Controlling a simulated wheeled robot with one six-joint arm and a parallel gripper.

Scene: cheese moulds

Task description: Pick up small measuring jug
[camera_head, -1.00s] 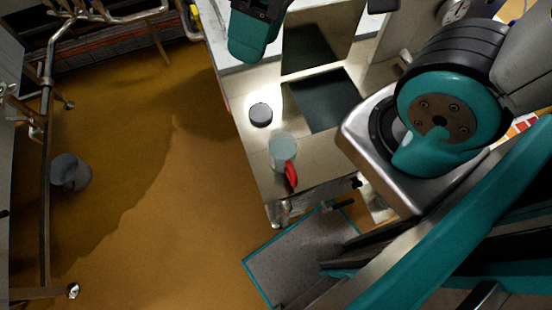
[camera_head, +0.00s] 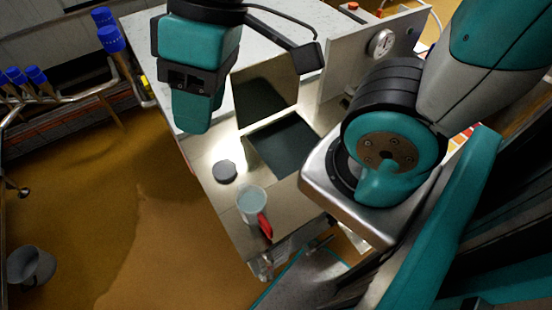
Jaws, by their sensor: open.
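The small measuring jug (camera_head: 250,203) is a clear, pale cup with a red handle. It stands upright on the near part of the bench, its handle towards the lower right.
A flat dark square (camera_head: 285,145) and a raised dark panel (camera_head: 263,90) are behind. A white board with a dial (camera_head: 381,42) stands at the back right. A grey bucket (camera_head: 32,266) is on the floor.

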